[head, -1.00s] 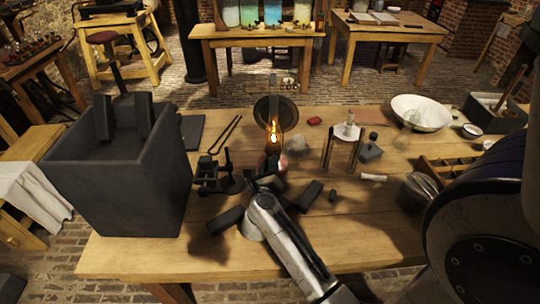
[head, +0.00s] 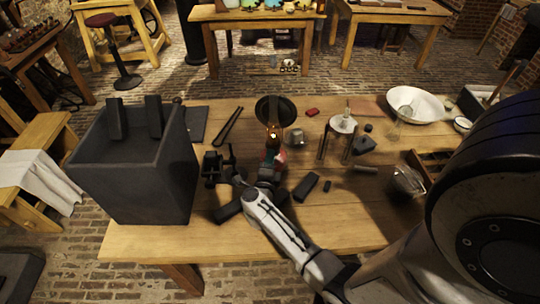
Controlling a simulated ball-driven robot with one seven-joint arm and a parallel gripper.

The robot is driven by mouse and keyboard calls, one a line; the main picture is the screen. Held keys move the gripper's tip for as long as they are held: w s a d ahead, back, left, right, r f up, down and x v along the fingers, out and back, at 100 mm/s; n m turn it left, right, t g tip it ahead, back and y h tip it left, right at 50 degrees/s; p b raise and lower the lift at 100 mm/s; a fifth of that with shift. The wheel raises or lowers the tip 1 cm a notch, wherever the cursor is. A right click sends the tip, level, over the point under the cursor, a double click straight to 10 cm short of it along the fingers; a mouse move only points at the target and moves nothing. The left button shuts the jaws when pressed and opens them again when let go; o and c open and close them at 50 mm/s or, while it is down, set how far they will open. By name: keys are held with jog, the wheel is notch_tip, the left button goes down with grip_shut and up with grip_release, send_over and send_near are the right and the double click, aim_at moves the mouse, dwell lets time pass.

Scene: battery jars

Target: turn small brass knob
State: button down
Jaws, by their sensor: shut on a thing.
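The lamp (head: 272,140) stands near the middle of the table, with a small orange glow in its upper part and a dark round disc (head: 266,105) behind it. My gripper (head: 268,172) is at the near side of the lamp's lower body, low over the table. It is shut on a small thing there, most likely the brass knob. The knob itself is hidden by the fingers and too small to make out, so its turn cannot be seen. My pale wrist reaches in from the lower right.
A tall dark open box (head: 135,180) stands at the left. A black clamp-like device (head: 214,168) is just left of my gripper, and a dark block (head: 305,187) lies to its right. A tripod stand (head: 343,125) and a white bowl (head: 425,104) are farther right.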

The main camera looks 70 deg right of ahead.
jog(key=shift+n, duration=1.1)
jog(key=c, duration=1)
grip_release()
jog(key=shift+a, duration=0.1)
jog(key=a, duration=0.3)
jog(key=s+a, duration=0.1)
jog(key=a, duration=0.3)
jog(key=s+a+b, duration=0.1)
jog(key=a, duration=0.2)
jog(key=shift+a, duration=0.25)
jog(key=shift+w, duration=0.1)
